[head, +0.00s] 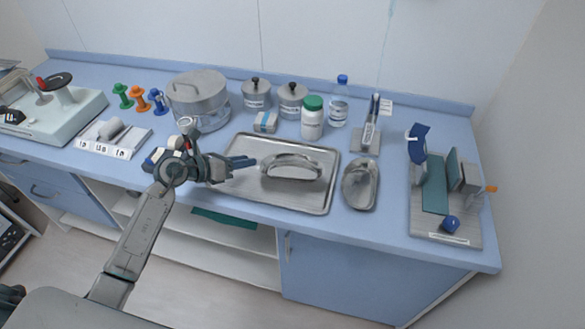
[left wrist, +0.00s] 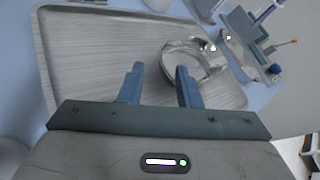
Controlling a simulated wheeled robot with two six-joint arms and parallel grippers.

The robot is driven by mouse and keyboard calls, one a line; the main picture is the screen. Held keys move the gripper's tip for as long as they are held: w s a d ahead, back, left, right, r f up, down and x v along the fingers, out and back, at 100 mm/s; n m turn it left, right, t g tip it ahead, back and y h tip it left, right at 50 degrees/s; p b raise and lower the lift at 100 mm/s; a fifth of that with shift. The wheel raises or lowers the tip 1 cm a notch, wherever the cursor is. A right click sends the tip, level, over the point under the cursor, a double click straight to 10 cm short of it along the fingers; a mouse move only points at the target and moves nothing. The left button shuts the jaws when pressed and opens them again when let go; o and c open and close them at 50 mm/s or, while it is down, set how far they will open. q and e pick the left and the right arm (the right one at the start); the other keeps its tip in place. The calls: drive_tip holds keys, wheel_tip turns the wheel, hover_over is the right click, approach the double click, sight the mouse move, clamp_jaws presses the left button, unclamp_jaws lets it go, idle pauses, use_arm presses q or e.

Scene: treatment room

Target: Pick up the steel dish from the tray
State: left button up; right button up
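The steel dish (head: 291,168) is a shiny, curved, oblong dish lying on the right half of the steel tray (head: 317,200) on the blue counter. It also shows in the left wrist view (left wrist: 176,48), ahead of the fingers and to the right. My left gripper (head: 243,162) is over the left part of the tray, left of the dish and pointing toward it. In the left wrist view its two blue fingers (left wrist: 160,78) are apart with only bare tray between them. The right finger overlaps the dish's near edge in view; I cannot tell whether they touch.
A second curved steel dish (head: 360,186) lies just right of the tray. Behind stand a glass-sided drum (head: 200,96), lidded pots (head: 292,98), a green-capped bottle (head: 312,122) and a small box (head: 265,122). A grey board (head: 432,222) with tools lies at right.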

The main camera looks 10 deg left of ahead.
sight(266, 159)
use_arm(q)
drive_tip(key=shift+w+d+f, duration=0.15)
drive_tip(key=shift+w+d, duration=0.2)
drive_tip(key=shift+d, duration=0.05)
drive_tip(key=shift+w+d+p, duration=0.15)
drive_tip(key=shift+d+p, duration=0.05)
drive_tip(key=shift+p, duration=0.2)
drive_tip(key=p+x, duration=0.2)
drive_tip(key=x, duration=0.2)
drive_tip(key=shift+d, duration=0.15)
drive_tip(key=shift+w+d+f, duration=0.1)
drive_tip(key=shift+w+f, duration=0.05)
drive_tip(key=shift+f, duration=0.05)
drive_tip(key=c, duration=0.6)
clamp_jaws()
